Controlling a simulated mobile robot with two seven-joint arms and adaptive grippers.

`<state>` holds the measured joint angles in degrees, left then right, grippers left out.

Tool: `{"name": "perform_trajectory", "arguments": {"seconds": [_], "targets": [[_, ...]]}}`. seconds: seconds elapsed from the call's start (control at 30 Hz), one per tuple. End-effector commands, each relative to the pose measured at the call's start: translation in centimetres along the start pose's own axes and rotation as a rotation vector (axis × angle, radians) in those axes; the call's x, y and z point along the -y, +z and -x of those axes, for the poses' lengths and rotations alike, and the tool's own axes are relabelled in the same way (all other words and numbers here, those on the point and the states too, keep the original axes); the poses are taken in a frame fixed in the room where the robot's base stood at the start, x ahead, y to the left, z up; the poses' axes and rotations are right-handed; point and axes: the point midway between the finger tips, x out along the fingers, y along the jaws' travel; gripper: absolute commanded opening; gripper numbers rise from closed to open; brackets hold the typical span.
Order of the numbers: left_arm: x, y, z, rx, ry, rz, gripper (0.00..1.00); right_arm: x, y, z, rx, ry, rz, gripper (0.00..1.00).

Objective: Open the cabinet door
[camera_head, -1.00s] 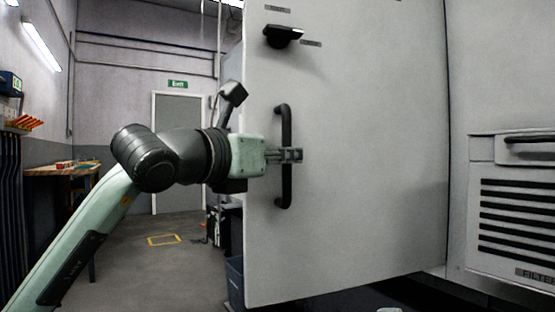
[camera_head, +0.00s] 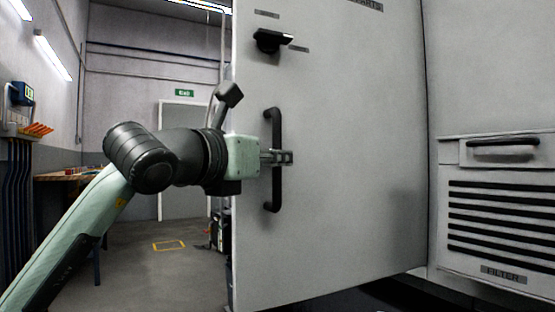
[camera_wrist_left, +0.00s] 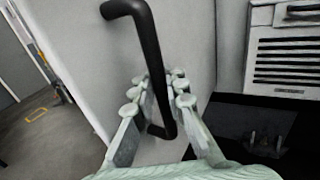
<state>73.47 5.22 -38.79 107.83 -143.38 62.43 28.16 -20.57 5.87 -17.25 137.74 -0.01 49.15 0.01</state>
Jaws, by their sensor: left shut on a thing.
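The cabinet door (camera_head: 350,170) is a large light grey panel in the head view, swung out from the cabinet at an angle. A black vertical bar handle (camera_head: 276,195) is fixed near its left edge, and a black latch (camera_head: 270,41) sits above it. My left gripper (camera_head: 284,158) is shut on the handle at about its middle. In the left wrist view, the handle (camera_wrist_left: 147,40) runs down between the gripper's fingers (camera_wrist_left: 158,97). My right gripper does not show in either view.
A filter panel (camera_head: 497,215) with black slats and its own handle (camera_head: 503,142) is on the cabinet at the right. A workbench (camera_head: 60,176) stands at the back left. The floor (camera_head: 170,270) left of the door looks mostly clear.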

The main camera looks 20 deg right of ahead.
Motion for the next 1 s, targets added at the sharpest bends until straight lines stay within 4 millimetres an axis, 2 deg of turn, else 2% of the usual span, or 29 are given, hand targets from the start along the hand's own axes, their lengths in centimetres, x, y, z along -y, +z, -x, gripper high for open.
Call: {"name": "perform_trajectory", "arguments": {"seconds": [0.03, 0.2, 0.23, 0.4, 0.77, 0.87, 1.0], "targets": [[-0.6, -0.2, 0.1, -0.006, 0.012, 0.0, 0.0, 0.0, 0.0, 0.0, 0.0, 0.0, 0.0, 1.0], [-0.6, -0.2, 0.1, -0.006, 0.012, 0.0, 0.0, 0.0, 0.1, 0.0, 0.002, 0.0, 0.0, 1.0], [-0.6, -0.2, 0.1, -0.006, 0.012, 0.0, 0.11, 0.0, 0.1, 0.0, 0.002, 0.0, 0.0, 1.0], [-0.5, -0.2, 0.1, -0.004, 0.009, 0.0, 0.33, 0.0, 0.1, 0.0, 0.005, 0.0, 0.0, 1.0], [-0.2, -0.1, 0.3, -0.002, 0.003, 0.0, 0.33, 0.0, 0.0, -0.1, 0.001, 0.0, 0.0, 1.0], [-0.2, 0.0, 1.4, -0.001, 0.003, 0.0, 0.33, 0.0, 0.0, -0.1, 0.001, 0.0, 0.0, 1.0], [-0.2, 0.0, 4.0, 0.0, 0.005, -0.001, 0.33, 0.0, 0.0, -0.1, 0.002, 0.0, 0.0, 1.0]]}}
